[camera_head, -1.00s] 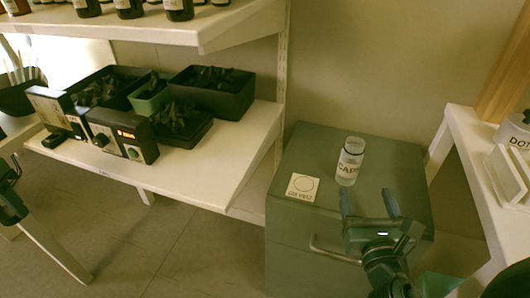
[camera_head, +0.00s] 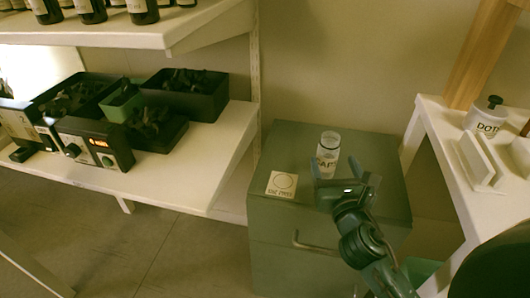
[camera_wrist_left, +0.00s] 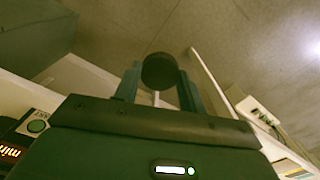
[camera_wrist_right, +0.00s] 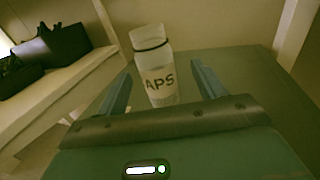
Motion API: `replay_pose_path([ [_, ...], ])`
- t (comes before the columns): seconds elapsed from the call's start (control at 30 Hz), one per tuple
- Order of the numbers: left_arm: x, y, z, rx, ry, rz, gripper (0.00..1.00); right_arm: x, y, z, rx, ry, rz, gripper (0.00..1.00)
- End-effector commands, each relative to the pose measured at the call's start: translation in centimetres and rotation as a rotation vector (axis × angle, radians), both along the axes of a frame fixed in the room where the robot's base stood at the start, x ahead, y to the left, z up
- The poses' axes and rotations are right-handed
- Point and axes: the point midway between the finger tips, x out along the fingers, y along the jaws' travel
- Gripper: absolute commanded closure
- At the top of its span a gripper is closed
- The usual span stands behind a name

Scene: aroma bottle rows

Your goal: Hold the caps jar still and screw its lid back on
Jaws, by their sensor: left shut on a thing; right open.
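The caps jar (camera_head: 327,152) is a clear, open-topped jar with a dark ring near its mouth and a white label. It stands upright on the green cabinet, with no lid on it. My right gripper (camera_head: 336,172) is open, its fingers pointing at the jar from the front. In the right wrist view the jar (camera_wrist_right: 155,68) stands between and beyond the open fingers (camera_wrist_right: 160,88). My left gripper (camera_wrist_left: 160,85) is shut on a dark round lid (camera_wrist_left: 160,70), seen in the left wrist view. The left gripper is outside the head view.
The green cabinet (camera_head: 285,220) has a handle on its front and a square card (camera_head: 282,184) on top, left of the jar. A shelf (camera_head: 205,180) with bins and devices is at left. A white table (camera_head: 440,130) with a DOT jar (camera_head: 486,122) is at right.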

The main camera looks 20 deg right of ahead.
Motion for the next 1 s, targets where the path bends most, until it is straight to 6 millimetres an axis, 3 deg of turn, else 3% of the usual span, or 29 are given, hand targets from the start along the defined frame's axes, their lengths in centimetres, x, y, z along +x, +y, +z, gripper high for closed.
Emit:
replay_pose_path([
  [0.3, 0.0, 0.0, -1.0, 0.000, 0.000, 0.000, 0.80, 4.2, -0.6, -0.2, 0.001, -0.001, 0.001, 0.31],
  [0.7, 0.0, 0.0, -0.9, 0.000, 0.000, 0.000, 0.80, 4.5, -0.7, -0.2, 0.000, 0.001, 0.001, 0.31],
  [1.0, 0.0, 0.0, -0.9, 0.000, 0.000, 0.000, 0.80, 4.5, -0.7, -0.2, 0.000, 0.001, 0.001, 0.55],
])
